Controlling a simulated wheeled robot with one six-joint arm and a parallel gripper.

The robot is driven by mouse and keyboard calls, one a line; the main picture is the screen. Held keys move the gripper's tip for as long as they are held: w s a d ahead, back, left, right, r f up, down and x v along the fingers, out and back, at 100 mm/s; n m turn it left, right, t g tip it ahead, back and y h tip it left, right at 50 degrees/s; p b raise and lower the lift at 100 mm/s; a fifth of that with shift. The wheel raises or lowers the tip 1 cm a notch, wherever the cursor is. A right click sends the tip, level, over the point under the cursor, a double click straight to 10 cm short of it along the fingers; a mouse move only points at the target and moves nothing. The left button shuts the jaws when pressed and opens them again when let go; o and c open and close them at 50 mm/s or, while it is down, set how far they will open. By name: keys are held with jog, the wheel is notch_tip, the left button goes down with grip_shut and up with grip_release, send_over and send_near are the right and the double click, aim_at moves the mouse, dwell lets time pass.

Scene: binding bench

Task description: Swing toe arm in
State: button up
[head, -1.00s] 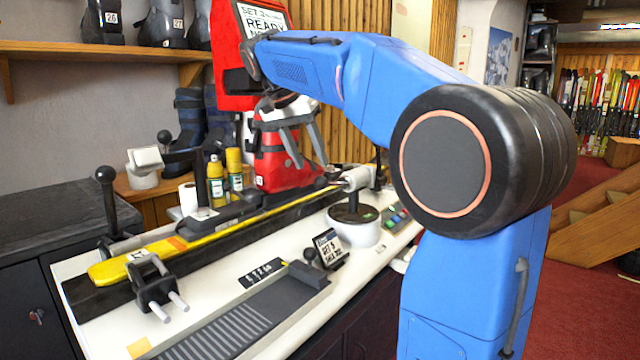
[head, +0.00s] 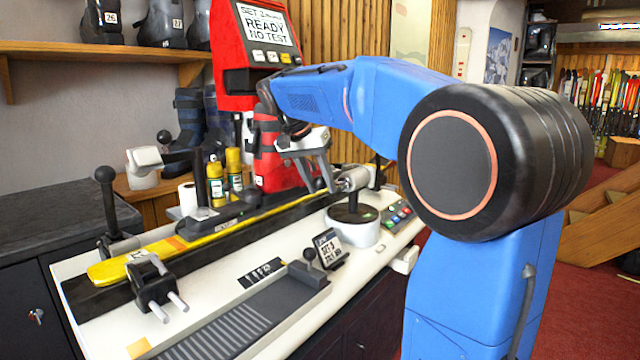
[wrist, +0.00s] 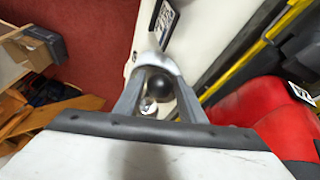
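A grey metal arm with a cylindrical head (head: 352,180) stands on a black post over a round white base (head: 355,232), at the toe side of the red boot (head: 268,150); I take it for the toe arm. My gripper (head: 319,186) is just left of this head, pointing down, with its two fingers apart. In the wrist view, a black ball knob (wrist: 158,88) shows between my fingers (wrist: 157,72), with a small shiny part beside it. I cannot tell whether the fingers touch the knob. The boot stands on the yellow ski (head: 135,262), partly hidden by my arm.
A red tester with a display (head: 268,28) reading "READY NO TEST" stands behind the boot. Spray bottles (head: 234,172), a left post with a ball (head: 104,175) and a ski clamp (head: 155,285) occupy the bench. A small sign (head: 329,250) stands in front.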

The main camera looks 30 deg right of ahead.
grip_shut()
jog(key=shift+s+d+n, duration=0.3)
jog(key=shift+s+n, duration=0.2)
jog(key=shift+s, duration=0.2)
jog(key=s+d+n+t+y, duration=0.2)
jog(key=s+d+n+t, duration=0.1)
jog(key=s+d+n, duration=0.45)
jog(key=s+d+n+t+y, duration=0.1)
jog(key=d+n+y, duration=0.2)
jog(key=d+n, duration=0.6)
jog(key=shift+d+n+y, duration=0.3)
jog(key=shift+d+n, duration=0.05)
jog(key=shift+d, duration=1.8)
jog(key=shift+o, duration=2)
grip_release()
jog(key=shift+d, duration=0.1)
